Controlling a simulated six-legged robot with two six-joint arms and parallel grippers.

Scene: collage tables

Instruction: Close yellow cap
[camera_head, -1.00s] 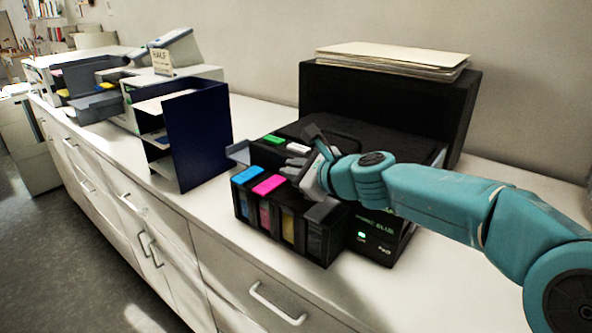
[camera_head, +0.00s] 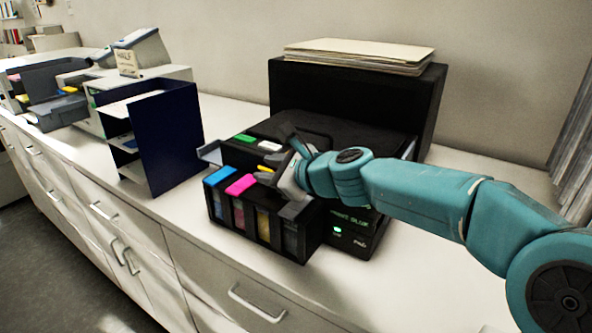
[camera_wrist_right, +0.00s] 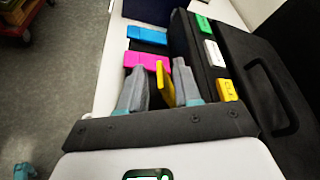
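The yellow cap (camera_wrist_right: 160,80) stands raised on edge between the fingers of my right gripper (camera_wrist_right: 157,82) in the right wrist view. The fingers are apart. The right finger is close to the cap, and a gap shows on the left side; I cannot tell whether either touches. In the head view a bit of the yellow cap (camera_head: 267,171) shows beside my right gripper (camera_head: 273,175), over the ink tanks (camera_head: 262,222) at the printer's front. The gripper hides the cap's base. My left gripper is not in view.
The blue cap (camera_head: 220,177) and pink cap (camera_head: 241,185) lie flat on nearby tanks. Green (camera_wrist_right: 203,23), white (camera_wrist_right: 214,53) and another yellow (camera_wrist_right: 227,90) block sit on the black printer (camera_head: 370,140). A dark blue rack (camera_head: 170,135) stands to the left.

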